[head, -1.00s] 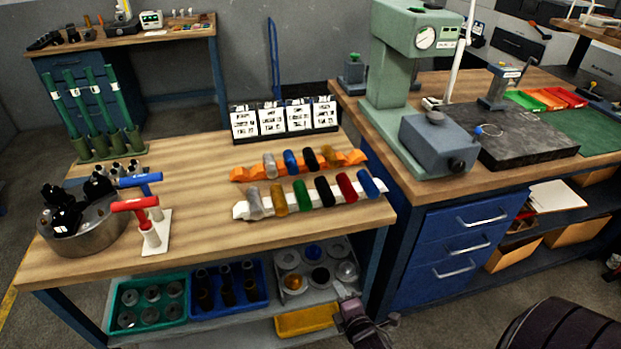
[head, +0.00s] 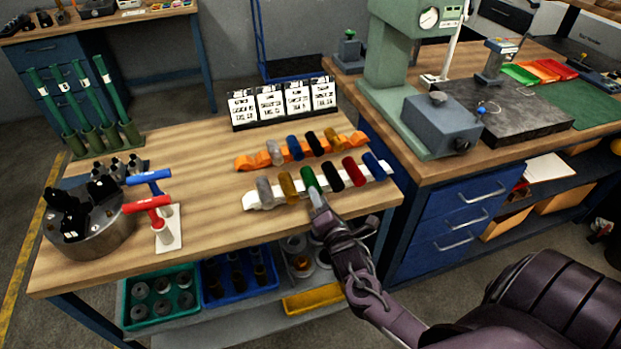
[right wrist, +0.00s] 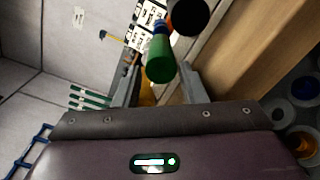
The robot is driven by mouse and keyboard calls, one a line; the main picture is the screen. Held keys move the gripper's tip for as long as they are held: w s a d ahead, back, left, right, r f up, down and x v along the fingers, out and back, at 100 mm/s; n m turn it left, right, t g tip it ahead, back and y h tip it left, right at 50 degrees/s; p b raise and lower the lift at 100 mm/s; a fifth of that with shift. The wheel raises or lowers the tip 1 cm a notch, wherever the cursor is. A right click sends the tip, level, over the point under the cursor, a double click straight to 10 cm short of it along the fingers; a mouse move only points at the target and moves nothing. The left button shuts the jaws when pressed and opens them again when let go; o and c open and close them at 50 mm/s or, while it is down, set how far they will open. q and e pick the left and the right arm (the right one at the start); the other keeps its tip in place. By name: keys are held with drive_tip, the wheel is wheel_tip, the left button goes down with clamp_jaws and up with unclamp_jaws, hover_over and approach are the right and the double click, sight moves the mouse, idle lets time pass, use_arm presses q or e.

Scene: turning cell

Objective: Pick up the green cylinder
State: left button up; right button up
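The green cylinder (head: 309,177) lies in the white rack (head: 262,201) on the wooden bench, between an amber cylinder (head: 287,186) and a black one (head: 332,177). My right gripper (head: 317,197) is at the near end of the green cylinder, coming from the front edge of the bench. In the right wrist view the end face of the green cylinder (right wrist: 161,68) shows around the gap between the open fingertips (right wrist: 160,74). I cannot tell whether the fingers touch it. My left gripper is out of view.
A red cylinder (head: 353,171) and a blue one (head: 375,166) lie further right in the white rack. An orange rack (head: 246,163) with more cylinders is behind. Label cards (head: 271,105) stand at the back. Red (head: 148,203) and blue handled tools stand left.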

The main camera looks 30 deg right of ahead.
drive_tip(key=shift+x, duration=0.8)
drive_tip(key=shift+s, duration=0.1)
clamp_jaws()
drive_tip(key=shift+r, duration=0.15)
